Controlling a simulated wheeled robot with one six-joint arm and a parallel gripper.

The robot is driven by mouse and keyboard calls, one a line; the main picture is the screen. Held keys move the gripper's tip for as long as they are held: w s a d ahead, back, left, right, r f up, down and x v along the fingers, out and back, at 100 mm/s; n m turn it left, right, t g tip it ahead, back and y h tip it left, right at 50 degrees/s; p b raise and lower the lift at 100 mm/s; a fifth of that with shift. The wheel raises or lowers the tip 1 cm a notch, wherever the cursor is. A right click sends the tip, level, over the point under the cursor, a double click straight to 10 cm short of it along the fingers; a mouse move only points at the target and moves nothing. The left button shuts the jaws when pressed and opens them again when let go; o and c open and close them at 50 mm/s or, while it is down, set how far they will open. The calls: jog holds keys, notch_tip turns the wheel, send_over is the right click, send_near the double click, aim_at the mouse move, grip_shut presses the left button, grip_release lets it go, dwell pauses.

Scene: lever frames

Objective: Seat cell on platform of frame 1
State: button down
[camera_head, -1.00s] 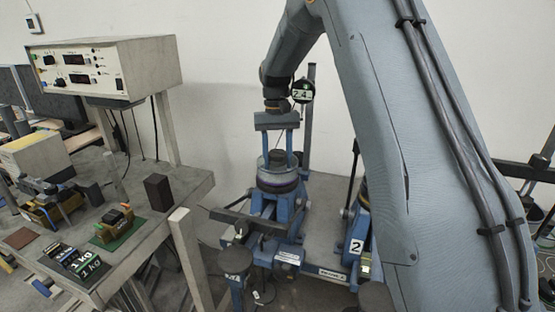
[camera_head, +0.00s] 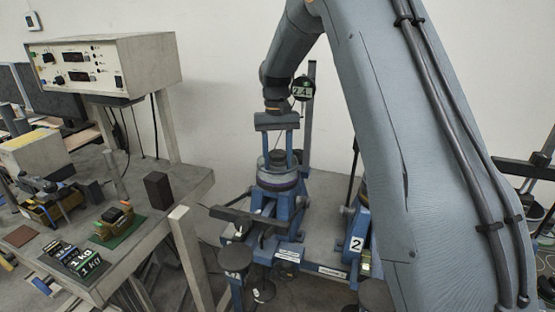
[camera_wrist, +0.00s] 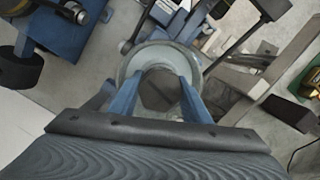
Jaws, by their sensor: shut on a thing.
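My gripper (camera_head: 278,153) points straight down with its two blue fingers shut on the cell (camera_head: 278,180), a round, clear-walled vessel with a dark middle. In the wrist view the cell's pale round rim (camera_wrist: 132,62) surrounds the fingertips, and a dark block shows between the fingers of my gripper (camera_wrist: 162,80). The cell is upright, directly over the blue lever frame (camera_head: 262,208) at the left, likely frame 1; its number is not readable. Whether the cell's underside touches the platform cannot be told. The platform is mostly hidden beneath it.
A dial gauge (camera_head: 303,88) on a dark post stands close behind my gripper. Frame 2 (camera_head: 364,225) stands to the right, partly behind my arm. The left bench (camera_head: 150,240) carries weights, a dark block (camera_head: 157,191) and a control box (camera_head: 105,66).

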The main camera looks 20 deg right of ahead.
jog(key=c, duration=0.9)
grip_release()
jog(key=r+b, duration=0.1)
jog(key=r, duration=0.1)
jog(key=r+b, duration=0.1)
jog(key=r, duration=0.1)
jog(key=w+r+b, duration=0.1)
jog(key=r, duration=0.1)
jog(key=shift+r, duration=0.15)
jog(key=shift+w+r, duration=0.1)
jog(key=shift+r, duration=0.65)
jog(key=shift+f, duration=0.1)
jog(key=shift+s+f+p, duration=0.2)
jog(key=shift+f+p, duration=0.3)
jog(key=shift+f, duration=0.65)
jog(key=shift+s+f+p, duration=0.2)
jog(key=shift+f+p, duration=0.35)
jog(key=shift+f, duration=0.65)
jog(key=shift+s+f+p, duration=0.2)
jog(key=shift+f+p, duration=0.3)
jog(key=shift+f, duration=0.65)
jog(key=shift+f, duration=0.15)
